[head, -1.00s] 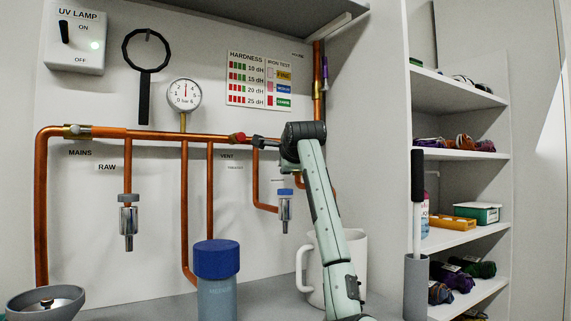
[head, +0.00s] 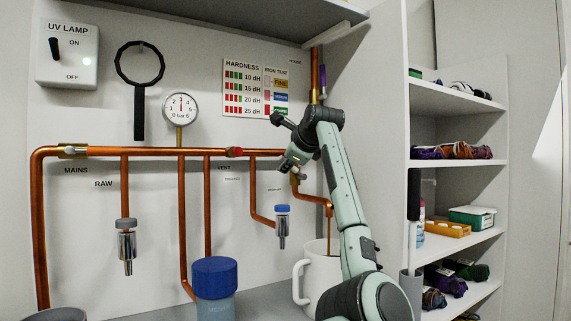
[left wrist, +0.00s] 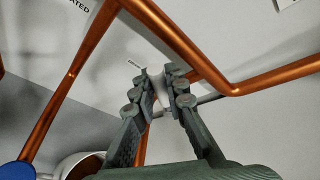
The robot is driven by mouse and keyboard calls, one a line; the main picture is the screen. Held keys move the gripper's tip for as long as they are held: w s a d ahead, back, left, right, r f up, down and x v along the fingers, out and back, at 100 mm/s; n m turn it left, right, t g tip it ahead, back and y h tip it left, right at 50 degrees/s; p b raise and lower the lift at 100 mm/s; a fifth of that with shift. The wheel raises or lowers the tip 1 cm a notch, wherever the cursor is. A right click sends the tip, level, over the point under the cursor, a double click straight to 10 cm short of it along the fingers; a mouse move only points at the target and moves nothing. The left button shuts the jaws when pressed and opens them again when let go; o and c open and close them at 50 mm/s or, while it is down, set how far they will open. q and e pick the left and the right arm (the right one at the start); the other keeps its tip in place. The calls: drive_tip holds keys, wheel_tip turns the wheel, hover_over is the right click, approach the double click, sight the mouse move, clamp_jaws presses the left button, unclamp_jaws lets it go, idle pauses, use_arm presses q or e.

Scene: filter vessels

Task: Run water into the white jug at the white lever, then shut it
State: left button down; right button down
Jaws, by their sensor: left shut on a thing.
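My left gripper (head: 290,164) is at the pipework just above the white jug (head: 309,279). In the left wrist view its fingers (left wrist: 158,84) are closed around the white lever (left wrist: 155,74). In the head view the gripper and wrist mostly hide the lever. The jug stands on the counter under a copper spout (head: 329,207), its handle to the left and its right side behind my arm. A thin dark vertical line runs from the spout into the jug; I cannot tell if it is water. The jug's rim also shows in the left wrist view (left wrist: 60,168). My right gripper is not in view.
A blue-capped vessel (head: 215,278) stands left of the jug. A blue-topped tap (head: 282,222) hangs close to the jug's left, and a grey-topped tap (head: 126,240) farther left. A red lever (head: 234,152) sits on the main pipe. Shelves (head: 455,163) stand at the right.

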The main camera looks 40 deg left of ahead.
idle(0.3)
use_arm(q)
drive_tip(key=c, duration=1.5)
unclamp_jaws()
drive_tip(key=shift+d, duration=0.1)
drive_tip(key=shift+c, duration=0.2)
drive_tip(key=v, duration=1.2)
